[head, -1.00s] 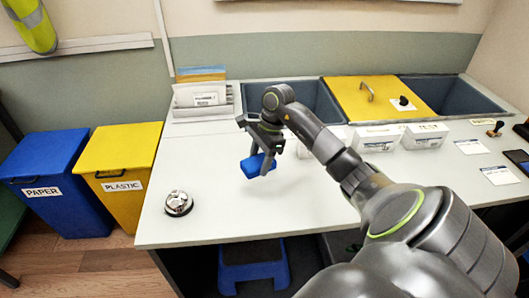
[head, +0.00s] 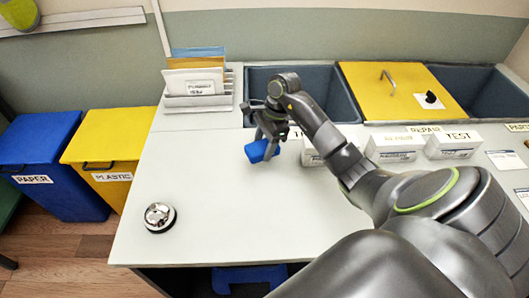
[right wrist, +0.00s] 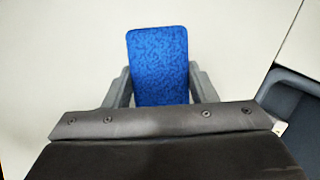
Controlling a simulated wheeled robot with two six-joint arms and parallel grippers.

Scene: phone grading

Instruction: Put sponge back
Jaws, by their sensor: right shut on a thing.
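The blue sponge (head: 261,151) is between the fingers of my right gripper (head: 268,146), over the white counter. In the right wrist view the sponge (right wrist: 158,65) sits between the two grey fingers (right wrist: 160,88), with its far end sticking out past them. My right gripper is shut on it. I cannot tell exactly how far the sponge is above the counter. My left gripper is not in view.
Recessed grey bins (head: 325,92) and a yellow lid (head: 390,85) line the back. White boxes (head: 392,145) stand right of the gripper. A file rack (head: 197,98) stands back left and a metal bell (head: 160,216) front left. The counter's front middle (head: 220,215) is clear.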

